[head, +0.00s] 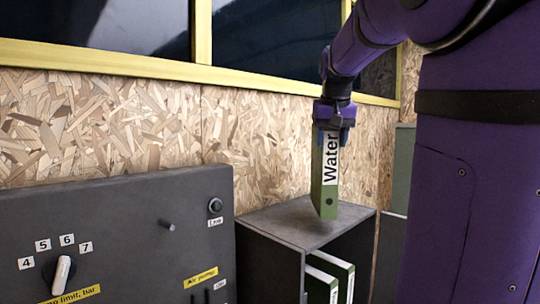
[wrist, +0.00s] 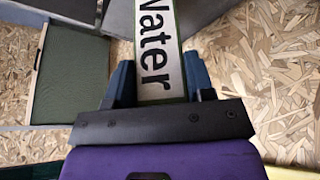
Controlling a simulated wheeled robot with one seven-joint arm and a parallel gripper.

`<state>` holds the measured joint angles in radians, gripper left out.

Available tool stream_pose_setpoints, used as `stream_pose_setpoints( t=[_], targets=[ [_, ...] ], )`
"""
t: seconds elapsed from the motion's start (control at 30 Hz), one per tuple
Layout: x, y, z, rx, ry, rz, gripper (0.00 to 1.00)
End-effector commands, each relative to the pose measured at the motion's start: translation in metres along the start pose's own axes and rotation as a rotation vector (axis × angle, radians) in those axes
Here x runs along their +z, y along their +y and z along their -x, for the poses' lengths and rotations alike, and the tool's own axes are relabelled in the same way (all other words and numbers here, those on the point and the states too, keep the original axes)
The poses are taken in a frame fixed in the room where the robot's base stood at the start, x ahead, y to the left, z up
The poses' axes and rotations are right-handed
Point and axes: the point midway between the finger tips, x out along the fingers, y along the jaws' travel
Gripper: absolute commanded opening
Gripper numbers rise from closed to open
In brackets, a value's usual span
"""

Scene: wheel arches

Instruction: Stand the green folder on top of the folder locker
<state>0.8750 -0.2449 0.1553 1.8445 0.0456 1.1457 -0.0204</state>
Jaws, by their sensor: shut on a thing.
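The green folder (head: 326,190), with a white label reading "Water", hangs upright from my gripper (head: 336,112). My gripper is shut on its upper end. The folder's lower end is over the top of the grey folder locker (head: 290,221); I cannot tell whether it touches that top. In the wrist view the folder's label (wrist: 157,45) shows between the two blue fingers of my gripper (wrist: 158,82). The folder's far end is cut off by the top of that view.
Two more green folders with white spines (head: 328,283) stand inside the open locker. A dark control panel (head: 120,235) with a knob and labels stands to its left. A chipboard wall (head: 255,140) is behind. The rest of the locker top looks clear.

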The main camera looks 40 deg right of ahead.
Motion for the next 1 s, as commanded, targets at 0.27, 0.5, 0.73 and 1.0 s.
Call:
stream_pose_setpoints(
  t=[0.27, 0.5, 0.73, 1.0],
  targets=[
    [-0.048, -0.021, -0.025, 0.000, 0.001, 0.000, 0.00],
    [-0.063, -0.028, -0.034, 0.001, 0.001, 0.000, 0.00],
    [-0.054, -0.028, -0.054, 0.001, 0.000, -0.001, 0.00],
    [-0.050, -0.029, -0.066, 0.001, 0.002, 0.000, 0.00]
  ],
)
